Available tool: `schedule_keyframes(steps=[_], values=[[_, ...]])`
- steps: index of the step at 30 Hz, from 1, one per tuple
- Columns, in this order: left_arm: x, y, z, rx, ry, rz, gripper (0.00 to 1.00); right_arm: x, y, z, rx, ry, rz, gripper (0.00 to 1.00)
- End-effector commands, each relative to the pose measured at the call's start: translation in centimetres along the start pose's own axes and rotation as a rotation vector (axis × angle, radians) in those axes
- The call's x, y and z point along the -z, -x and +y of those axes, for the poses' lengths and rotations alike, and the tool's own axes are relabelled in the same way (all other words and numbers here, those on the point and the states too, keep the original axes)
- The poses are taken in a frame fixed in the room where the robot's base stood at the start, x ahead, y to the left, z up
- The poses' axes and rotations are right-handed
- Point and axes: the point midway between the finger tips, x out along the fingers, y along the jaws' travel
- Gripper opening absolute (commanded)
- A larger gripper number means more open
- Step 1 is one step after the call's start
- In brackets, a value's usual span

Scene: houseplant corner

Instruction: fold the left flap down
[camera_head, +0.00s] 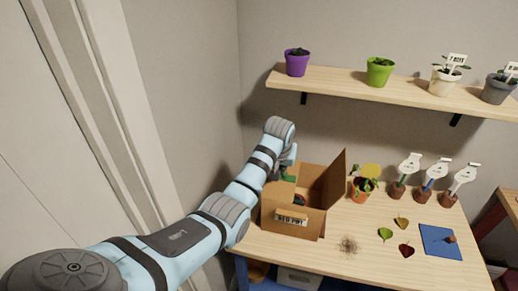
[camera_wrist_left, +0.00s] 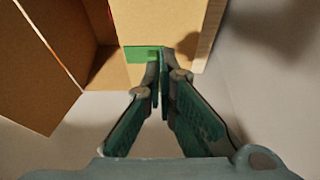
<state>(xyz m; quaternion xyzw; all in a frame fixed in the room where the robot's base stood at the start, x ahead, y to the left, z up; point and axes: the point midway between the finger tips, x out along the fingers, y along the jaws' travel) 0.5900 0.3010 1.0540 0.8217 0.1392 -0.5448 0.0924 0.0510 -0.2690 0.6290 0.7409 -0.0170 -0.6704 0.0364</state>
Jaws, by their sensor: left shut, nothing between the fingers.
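An open cardboard box (camera_head: 292,232) labelled "RED POT" stands on the table. Its left flap (camera_head: 279,190) is a brown panel at the box's left side with a green patch near its edge; its exact angle is hard to tell. In the left wrist view the flap (camera_wrist_left: 165,20) fills the top middle, with the green patch (camera_wrist_left: 138,53) at its edge. My left gripper (camera_head: 287,172) is at the back left of the box; in the wrist view its shut, empty fingertips (camera_wrist_left: 158,60) are right at the green patch. Contact is unclear. My right gripper is out of view.
The box's right flap (camera_head: 335,180) stands up. A potted plant (camera_head: 361,190) is close to its right. Tagged small pots (camera_head: 397,190), loose leaves (camera_head: 401,222) and a blue mat (camera_head: 440,241) lie further right. A shelf (camera_head: 400,88) with pots hangs above.

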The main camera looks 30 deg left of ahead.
Motion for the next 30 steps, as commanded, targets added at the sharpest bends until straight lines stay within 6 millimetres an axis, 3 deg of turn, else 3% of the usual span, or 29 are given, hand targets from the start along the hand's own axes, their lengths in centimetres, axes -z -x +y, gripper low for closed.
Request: schedule_keyframes(steps=[5, 24, 30], values=[[0.2, 0.3, 0.0, 0.000, 0.000, 0.001, 0.00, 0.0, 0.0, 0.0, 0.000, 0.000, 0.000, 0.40], [3.1, 7.2, 0.0, 0.000, 0.001, 0.002, 0.00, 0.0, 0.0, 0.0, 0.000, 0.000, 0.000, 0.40], [3.5, 8.3, 0.0, 0.000, 0.000, 0.000, 0.00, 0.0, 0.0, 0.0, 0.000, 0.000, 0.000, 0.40]])
